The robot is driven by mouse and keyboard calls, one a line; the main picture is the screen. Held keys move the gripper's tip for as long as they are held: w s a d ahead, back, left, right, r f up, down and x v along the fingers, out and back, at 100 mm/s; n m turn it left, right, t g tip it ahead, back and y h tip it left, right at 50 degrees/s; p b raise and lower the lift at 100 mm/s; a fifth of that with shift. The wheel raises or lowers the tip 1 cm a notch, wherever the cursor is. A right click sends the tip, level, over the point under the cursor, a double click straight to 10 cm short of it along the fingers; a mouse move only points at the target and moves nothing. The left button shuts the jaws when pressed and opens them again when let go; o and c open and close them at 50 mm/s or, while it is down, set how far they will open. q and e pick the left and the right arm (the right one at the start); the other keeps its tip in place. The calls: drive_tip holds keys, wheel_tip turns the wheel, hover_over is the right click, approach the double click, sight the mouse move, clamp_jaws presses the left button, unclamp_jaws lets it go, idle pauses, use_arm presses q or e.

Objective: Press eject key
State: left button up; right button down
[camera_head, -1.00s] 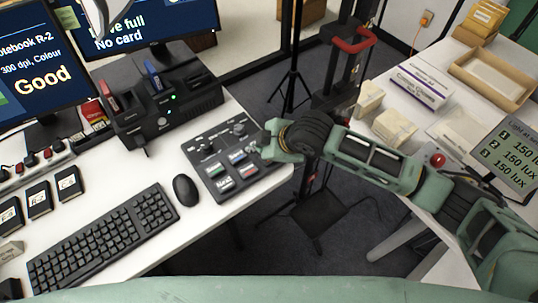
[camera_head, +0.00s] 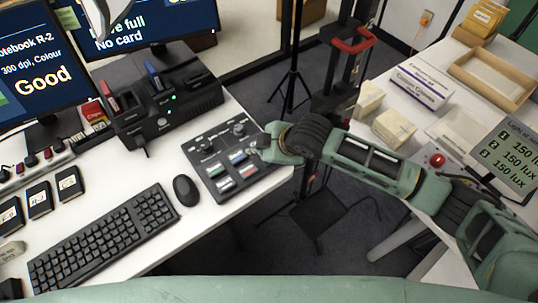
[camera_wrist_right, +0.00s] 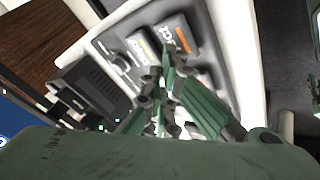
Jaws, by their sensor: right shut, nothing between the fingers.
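A dark grey control panel (camera_head: 202,158) lies at the right edge of the white desk. It has knobs along its back and several coloured keys in front. In the head view my right gripper (camera_head: 256,148) is over the panel's right side. In the right wrist view its shut, empty fingers (camera_wrist_right: 171,62) point at the keys, close to one with an orange stripe (camera_wrist_right: 183,38). The fingers hide part of the keys. The key lettering is too small to read surely, and I cannot tell whether the tips touch a key. My left gripper is not in view.
A black dock (camera_head: 165,108) with upright cards stands behind the panel. A mouse (camera_head: 186,190) and keyboard (camera_head: 105,240) lie to its left. Right of the desk is a floor gap with a tripod stand (camera_head: 290,85). A second table (camera_head: 385,88) holds boxes.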

drive_tip(key=shift+f, duration=0.55)
idle(0.8)
drive_tip(key=shift+r+p, duration=0.95)
drive_tip(key=shift+p, duration=0.05)
wheel_tip(320, 180, up, 5)
drive_tip(key=p, duration=0.5)
idle(0.6)
